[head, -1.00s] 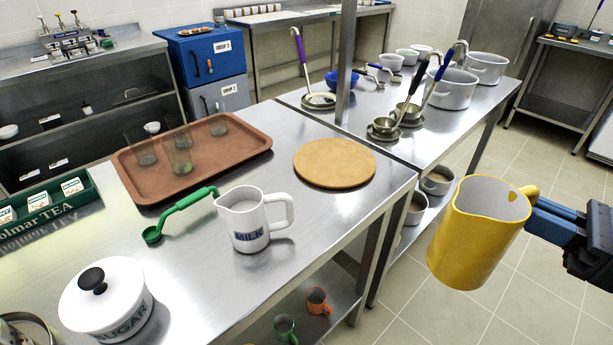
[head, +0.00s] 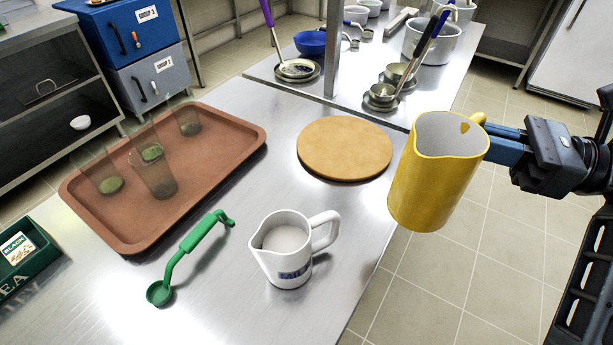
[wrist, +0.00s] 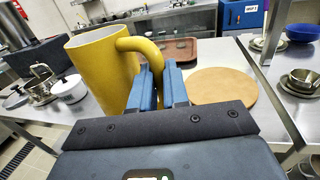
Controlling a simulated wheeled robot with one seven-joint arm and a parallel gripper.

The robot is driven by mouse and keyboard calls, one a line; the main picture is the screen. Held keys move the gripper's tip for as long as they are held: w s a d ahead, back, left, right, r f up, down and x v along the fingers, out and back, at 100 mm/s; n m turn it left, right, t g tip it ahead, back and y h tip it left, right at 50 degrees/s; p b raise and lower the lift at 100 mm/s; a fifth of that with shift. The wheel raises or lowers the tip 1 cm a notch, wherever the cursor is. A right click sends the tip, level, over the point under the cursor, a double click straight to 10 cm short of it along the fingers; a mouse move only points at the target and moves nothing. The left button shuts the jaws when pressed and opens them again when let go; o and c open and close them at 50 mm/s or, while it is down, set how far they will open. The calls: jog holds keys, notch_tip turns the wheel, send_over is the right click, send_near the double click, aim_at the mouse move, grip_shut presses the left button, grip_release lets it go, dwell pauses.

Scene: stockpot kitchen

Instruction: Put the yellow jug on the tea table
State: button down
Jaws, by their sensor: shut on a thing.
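The yellow jug (head: 436,178) hangs in the air at the right edge of the steel table in the head view, upright with a slight tilt. My gripper (head: 492,143) is shut on its handle from the right. In the wrist view the jug (wrist: 100,75) is left of the blue fingers (wrist: 160,88), with its handle between them. The tea table (head: 235,305) is the steel table holding a brown tray (head: 110,238), a round wooden board (head: 345,148) and a white milk jug (head: 285,248).
A green scoop (head: 190,245) lies between the tray and the milk jug. Several glasses (head: 155,178) stand on the tray. A steel post (head: 334,50) rises behind the board. A second table behind holds pots (head: 428,40) and ladles. Bare steel shows around the milk jug.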

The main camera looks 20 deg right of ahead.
jog(key=shift+w+a+f+b, duration=0.25)
jog(key=shift+w+a+f, duration=0.75)
jog(key=shift+w+f, duration=0.75)
jog(key=shift+w+a+f+b, duration=0.25)
jog(key=shift+w+a+f, duration=0.75)
jog(key=shift+w+f, duration=0.75)
jog(key=shift+w+a+f+b, duration=0.25)
jog(key=shift+w+a+f, duration=0.75)
jog(key=shift+w+f, duration=0.75)
jog(key=shift+s+f, duration=0.25)
jog(key=shift+f, duration=0.05)
jog(key=c, duration=1)
grip_release()
jog(key=shift+c, duration=0.2)
jog(key=v, duration=1.2)
jog(key=shift+r, duration=0.1)
